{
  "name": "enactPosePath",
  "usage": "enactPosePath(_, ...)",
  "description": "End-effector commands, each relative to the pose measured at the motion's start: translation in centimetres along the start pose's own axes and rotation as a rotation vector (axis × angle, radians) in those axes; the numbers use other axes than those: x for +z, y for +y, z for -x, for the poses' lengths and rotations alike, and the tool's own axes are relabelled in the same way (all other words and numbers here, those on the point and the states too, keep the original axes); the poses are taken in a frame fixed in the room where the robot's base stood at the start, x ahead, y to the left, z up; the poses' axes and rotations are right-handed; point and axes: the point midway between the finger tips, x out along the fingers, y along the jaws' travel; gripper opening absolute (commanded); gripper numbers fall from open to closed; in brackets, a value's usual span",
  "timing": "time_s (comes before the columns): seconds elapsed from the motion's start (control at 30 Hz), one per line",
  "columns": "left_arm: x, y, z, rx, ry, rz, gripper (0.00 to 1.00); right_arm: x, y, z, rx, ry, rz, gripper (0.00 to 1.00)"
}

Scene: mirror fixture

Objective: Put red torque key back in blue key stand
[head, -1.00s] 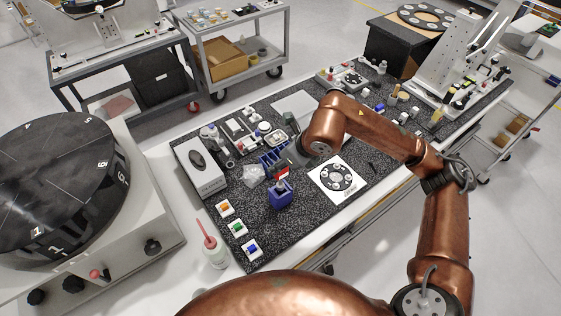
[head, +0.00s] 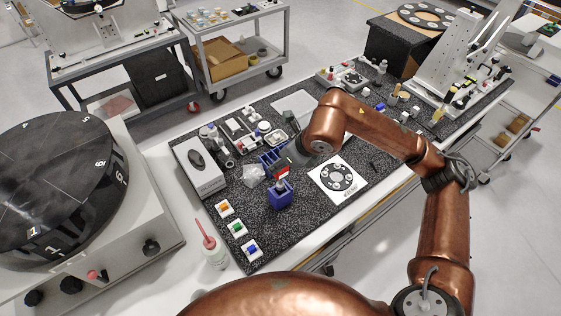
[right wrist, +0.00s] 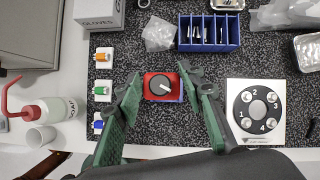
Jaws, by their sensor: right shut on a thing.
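The red torque key (right wrist: 152,85), with a dark round knob and white pointer mark, lies between the green-padded fingers of my right gripper (right wrist: 162,75). My right gripper is shut on it. In the head view the red key (head: 282,170) shows just below my right wrist, over the blue key stand (head: 280,199). In the right wrist view, a sliver of blue shows at the red key's right edge. I cannot tell whether the key touches the stand or is seated in it. My left gripper is not in view.
A blue divided rack (right wrist: 210,45) stands behind the key. White blocks with orange, green and blue tops (head: 237,228) stand to the left. A white plate with a numbered black disc (right wrist: 262,110) lies to the right. A red-tipped bottle (head: 213,252) stands by the front edge.

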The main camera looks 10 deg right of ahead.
Motion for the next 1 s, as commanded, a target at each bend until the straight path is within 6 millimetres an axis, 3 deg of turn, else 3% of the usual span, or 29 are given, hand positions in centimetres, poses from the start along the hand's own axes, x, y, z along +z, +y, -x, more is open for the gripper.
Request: enactPosePath(1.0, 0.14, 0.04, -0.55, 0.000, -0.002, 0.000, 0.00, 0.04, -0.05, 0.05, -0.001, -0.001, 0.000, 0.04)
